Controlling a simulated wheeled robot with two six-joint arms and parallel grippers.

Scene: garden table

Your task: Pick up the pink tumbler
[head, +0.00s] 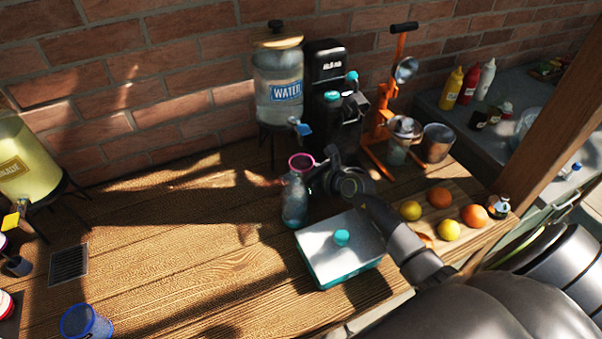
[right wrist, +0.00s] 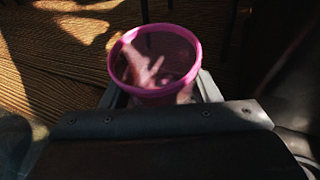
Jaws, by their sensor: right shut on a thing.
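The pink tumbler (head: 301,162) is near the middle of the head view, in front of the water dispenser; mostly its pink rim shows there. My right gripper (head: 314,178) reaches it from the right. In the right wrist view the tumbler (right wrist: 152,75) stands upright, open end up, between the two fingers of my right gripper (right wrist: 160,92), which is shut on it. Its lower part is hidden by the gripper. I cannot tell whether its base touches the table. My left gripper is not in view.
A translucent bottle (head: 294,201) stands just in front of the tumbler. The water dispenser (head: 279,82) and orange juicer (head: 379,125) stand behind. A blue-rimmed cup (head: 86,323) is front left.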

